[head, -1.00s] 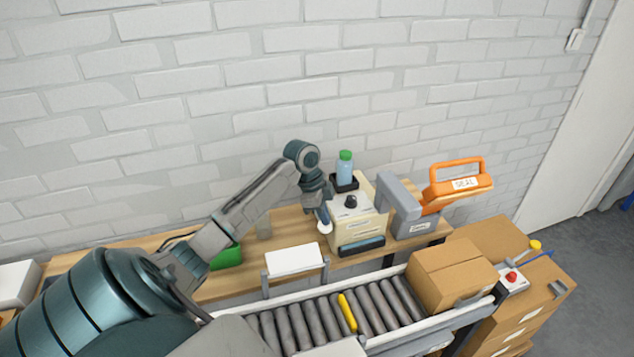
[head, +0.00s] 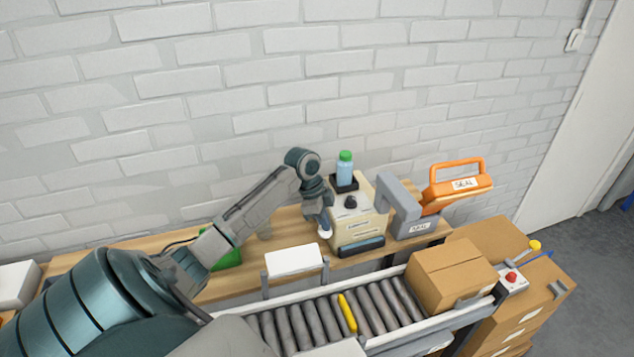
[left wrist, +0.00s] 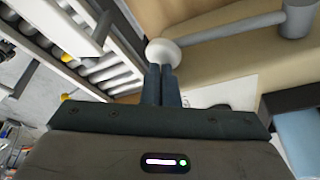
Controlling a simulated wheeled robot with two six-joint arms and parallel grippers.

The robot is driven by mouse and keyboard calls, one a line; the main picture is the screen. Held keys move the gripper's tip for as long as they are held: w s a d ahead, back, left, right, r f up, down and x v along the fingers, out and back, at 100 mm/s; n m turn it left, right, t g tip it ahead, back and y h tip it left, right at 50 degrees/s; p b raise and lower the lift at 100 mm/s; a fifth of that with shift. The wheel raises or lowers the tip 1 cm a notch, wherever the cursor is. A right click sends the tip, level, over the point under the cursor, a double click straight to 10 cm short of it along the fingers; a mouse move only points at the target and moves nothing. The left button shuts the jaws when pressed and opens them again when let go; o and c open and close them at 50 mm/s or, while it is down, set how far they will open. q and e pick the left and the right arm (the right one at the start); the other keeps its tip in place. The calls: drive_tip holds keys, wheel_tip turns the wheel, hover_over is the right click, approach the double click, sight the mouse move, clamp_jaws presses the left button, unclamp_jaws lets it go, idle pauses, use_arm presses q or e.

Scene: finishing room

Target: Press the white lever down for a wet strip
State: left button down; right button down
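The cream tape dispenser (head: 357,228) stands on the wooden bench, with a dark dial on top and a dark slot at its lower front. Its white lever shows as a pale round knob (head: 324,234) at the machine's left side. In the left wrist view, the white knob (left wrist: 163,52) sits at the end of a grey lever arm (left wrist: 232,28). My left gripper (head: 325,222) is just above the knob, fingers pointing down. In the left wrist view its fingertips (left wrist: 161,70) are together, at the knob's edge; firm contact cannot be told. My right gripper is out of view.
A roller conveyor (head: 300,325) with a cardboard box (head: 450,274) runs in front. A white panel (head: 293,261) stands between bench and conveyor.

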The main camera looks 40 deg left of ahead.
use_arm(q)
drive_tip(key=shift+f, duration=0.15)
drive_tip(key=shift+d+f, duration=0.1)
drive_tip(key=shift+f, duration=0.45)
idle(0.5)
drive_tip(key=shift+f, duration=0.25)
drive_tip(key=r+p, duration=0.2)
drive_tip(key=a+r+p, duration=0.1)
drive_tip(key=r+p, duration=0.1)
drive_tip(key=r, duration=0.1)
drive_tip(key=r+p, duration=0.2)
drive_tip(key=shift+w+a+r, duration=0.3)
drive_tip(key=shift+w, duration=0.05)
drive_tip(key=shift+w+a+r+p, duration=0.1)
drive_tip(key=shift+a+r+p, duration=0.05)
drive_tip(key=shift+r, duration=0.4)
drive_tip(key=shift+w+a+r+p, duration=0.1)
drive_tip(key=shift+r+p, duration=0.05)
drive_tip(key=shift+r, duration=0.4)
